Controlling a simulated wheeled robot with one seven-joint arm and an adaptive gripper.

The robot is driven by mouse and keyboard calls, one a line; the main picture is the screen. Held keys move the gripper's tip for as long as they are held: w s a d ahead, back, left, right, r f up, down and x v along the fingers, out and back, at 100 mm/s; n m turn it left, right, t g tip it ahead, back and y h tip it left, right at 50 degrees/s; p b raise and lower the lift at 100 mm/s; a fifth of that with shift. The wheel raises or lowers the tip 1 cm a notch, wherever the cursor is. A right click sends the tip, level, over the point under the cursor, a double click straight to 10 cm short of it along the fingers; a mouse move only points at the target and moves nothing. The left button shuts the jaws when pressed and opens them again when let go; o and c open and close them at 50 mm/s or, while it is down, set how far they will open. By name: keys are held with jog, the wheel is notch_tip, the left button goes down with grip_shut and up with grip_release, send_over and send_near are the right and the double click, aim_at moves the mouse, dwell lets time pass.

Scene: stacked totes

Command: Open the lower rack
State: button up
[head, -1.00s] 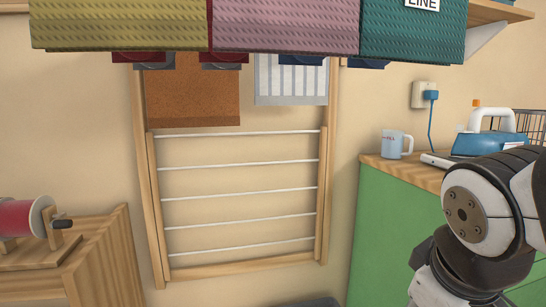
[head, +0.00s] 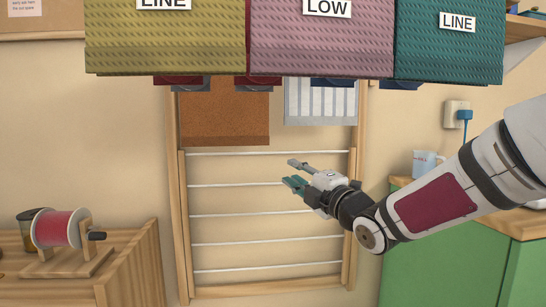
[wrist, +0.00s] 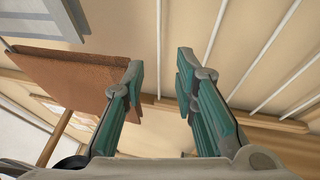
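The lower rack (head: 271,215) is a wooden frame with several white rods, folded nearly flat against the wall. Its side rails and bottom rail show in the head view. In the wrist view its white rods (wrist: 211,38) run behind and to the right of my fingers. My gripper (head: 291,173) is in front of the upper part of the rack in the head view. Its fingers are spread apart, with nothing between them; they also show in the wrist view (wrist: 161,68). I cannot tell how far it is from the rods.
A brown cloth (head: 224,112) and a striped cloth (head: 320,102) hang above the rack. Yellow, pink and teal totes (head: 450,48) overhang at the top. A wooden cabinet with a red spool (head: 60,228) stands left, a green counter (head: 450,268) right.

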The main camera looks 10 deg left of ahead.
aim_at(265, 153)
jog(key=p+x, duration=0.3)
jog(key=x, duration=0.3)
jog(key=p+x, duration=0.3)
jog(key=x, duration=0.3)
jog(key=shift+a+r, duration=0.1)
jog(key=shift+r, duration=0.15)
jog(key=shift+w+a+p, duration=0.4)
jog(key=shift+w+p, duration=0.15)
jog(key=shift+p, duration=0.05)
grip_shut()
